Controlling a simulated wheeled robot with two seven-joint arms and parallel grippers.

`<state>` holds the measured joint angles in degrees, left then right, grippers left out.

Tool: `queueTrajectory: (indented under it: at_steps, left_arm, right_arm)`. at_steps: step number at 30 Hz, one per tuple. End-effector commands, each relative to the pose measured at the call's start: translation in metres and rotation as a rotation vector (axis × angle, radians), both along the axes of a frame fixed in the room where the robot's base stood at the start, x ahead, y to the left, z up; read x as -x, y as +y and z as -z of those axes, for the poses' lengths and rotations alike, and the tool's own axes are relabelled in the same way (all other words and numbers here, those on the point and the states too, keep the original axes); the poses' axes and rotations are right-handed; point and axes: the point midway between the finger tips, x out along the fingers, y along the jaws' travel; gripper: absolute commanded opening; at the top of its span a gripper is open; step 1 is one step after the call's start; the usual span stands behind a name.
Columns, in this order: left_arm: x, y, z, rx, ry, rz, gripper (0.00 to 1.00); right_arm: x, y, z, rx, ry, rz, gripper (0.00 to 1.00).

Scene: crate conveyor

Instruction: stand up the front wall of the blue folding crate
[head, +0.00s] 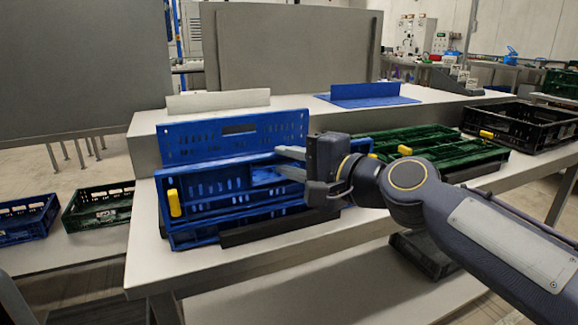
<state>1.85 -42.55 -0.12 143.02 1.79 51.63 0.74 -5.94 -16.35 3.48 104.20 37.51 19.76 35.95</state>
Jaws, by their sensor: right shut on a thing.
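The blue folding crate stands on the white table at centre left. Its back wall (235,137) is upright. Its front wall (225,215) shows as a slatted blue panel raised along the near side; its exact tilt is hard to tell. A yellow latch (174,203) is at the crate's left end. My right gripper (278,160) reaches in from the right, with its fingers at the crate's front wall near the upper right. It is shut on that wall; the exact contact is partly hidden by the gripper body. My left gripper is not in view.
A folded green crate (460,150) with yellow latches lies right of the blue crate, and a black crate (520,127) is farther right. A blue panel (370,95) and white panel (218,101) are on the raised shelf behind. A dark bar (275,228) runs along the crate's front.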

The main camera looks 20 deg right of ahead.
Motion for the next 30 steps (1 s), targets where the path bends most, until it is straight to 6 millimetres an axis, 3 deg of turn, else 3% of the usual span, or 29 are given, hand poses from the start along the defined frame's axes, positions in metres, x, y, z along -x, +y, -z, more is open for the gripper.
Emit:
queueTrajectory:
  at_steps: [9,10,15,24,30]
  left_arm:
    - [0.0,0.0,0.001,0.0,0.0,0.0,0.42]
    - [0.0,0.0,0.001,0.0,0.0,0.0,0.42]
    - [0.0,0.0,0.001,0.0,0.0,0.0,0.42]
    - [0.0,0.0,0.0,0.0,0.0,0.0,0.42]
    - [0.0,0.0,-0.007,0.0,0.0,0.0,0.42]
  right_arm:
    - [0.0,0.002,0.008,0.002,0.02,-0.007,0.0]
    - [0.0,0.002,0.008,0.002,0.02,-0.007,0.21]
    - [0.0,0.001,0.007,0.001,0.017,-0.006,0.42]
    - [0.002,-0.001,0.004,0.001,0.01,-0.003,0.42]
    - [0.028,-0.013,-0.002,0.001,0.007,-0.001,0.42]
